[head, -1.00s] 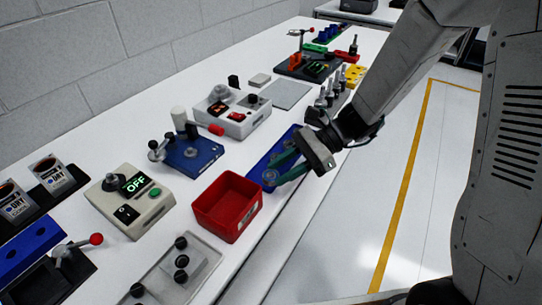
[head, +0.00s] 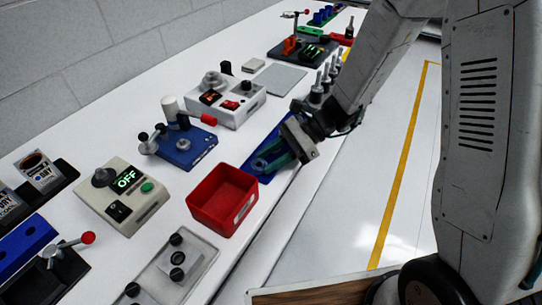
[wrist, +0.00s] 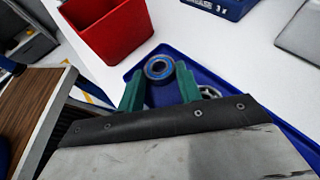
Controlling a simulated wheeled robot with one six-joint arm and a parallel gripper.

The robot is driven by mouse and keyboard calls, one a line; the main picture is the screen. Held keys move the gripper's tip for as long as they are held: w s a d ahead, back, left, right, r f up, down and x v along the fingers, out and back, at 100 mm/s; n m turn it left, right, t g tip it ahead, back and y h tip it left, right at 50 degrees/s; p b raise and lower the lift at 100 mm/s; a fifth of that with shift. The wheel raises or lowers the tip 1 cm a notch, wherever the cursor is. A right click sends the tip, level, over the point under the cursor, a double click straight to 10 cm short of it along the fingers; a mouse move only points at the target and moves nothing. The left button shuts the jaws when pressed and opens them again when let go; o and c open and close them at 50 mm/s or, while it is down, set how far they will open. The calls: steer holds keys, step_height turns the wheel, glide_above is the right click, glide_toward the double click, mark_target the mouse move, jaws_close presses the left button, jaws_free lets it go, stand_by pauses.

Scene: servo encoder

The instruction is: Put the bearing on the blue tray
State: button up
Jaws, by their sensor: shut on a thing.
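My gripper (head: 268,160) is shut on a bearing (wrist: 159,67), a metal ring with a blue face, pinched between its green fingertips. In the head view the fingers largely hide this bearing. The blue tray (head: 262,143) is a long shallow tray near the table's front edge. It also shows under the gripper in the wrist view (wrist: 294,140). The held bearing is over the tray's near end; I cannot tell whether it touches the floor of the tray. A second, silver bearing (wrist: 210,91) is in the tray, partly hidden behind the right finger.
A red bin (head: 222,200) stands just left of the tray's near end. A blue fixture (head: 184,148) and a white switch box (head: 226,105) stand farther back. Several upright tools (head: 322,82) stand beyond the tray. A grey plate (head: 279,79) lies flat behind.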

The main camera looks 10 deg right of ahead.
steer(key=o, duration=0.8)
steer(key=shift+r, duration=0.1)
steer(key=shift+w+d+r, duration=0.1)
steer(key=shift+d+r, duration=0.1)
steer(key=shift+d, duration=0.05)
steer(key=v, duration=1.1)
steer(key=shift+d+r, duration=0.1)
steer(key=shift+d, duration=0.1)
steer(key=shift+s+d+r+n+t+h, duration=0.8)
steer(key=shift+s+d+r+n+h, duration=1.2)
steer(key=shift+s, duration=1.65)
steer(key=shift+s+d+r+n+t+h, duration=0.8)
steer(key=shift+s+d+r+n+h, duration=0.45)
steer(key=shift+s+r+n+h, duration=1.6)
steer(key=shift+s+d+r+n+t+h, duration=0.8)
steer(key=shift+s+d+r+n+h, duration=1.4)
steer(key=shift+s, duration=2.2)
steer(key=shift+a+f+n+y, duration=0.3)
steer(key=shift+a+n+y, duration=0.25)
steer(key=shift+y, duration=0.3)
